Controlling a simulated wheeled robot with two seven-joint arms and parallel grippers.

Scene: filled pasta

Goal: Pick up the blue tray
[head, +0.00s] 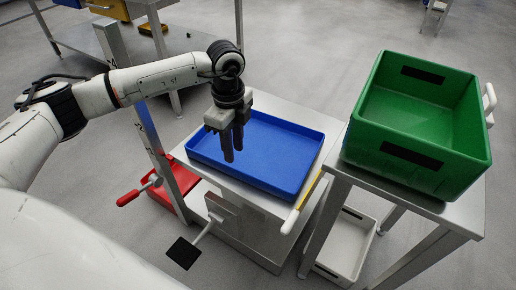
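The blue tray (285,169) is a shallow, empty rectangular tray lying flat on a metal stand in the middle of the head view. My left gripper (233,152) points down over the tray's left part. Its two dark fingers look close together with a narrow gap, and nothing shows between them. The fingers hide a bit of the tray's inside, and I cannot tell whether the tips touch it. My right gripper is not in view.
A green crate (384,112) stands on a metal table to the right. A white bin (346,244) is on the floor below it. A red tray (159,196) sits low at the left beside a metal post. A yellow-edged handle (305,200) borders the stand's right side.

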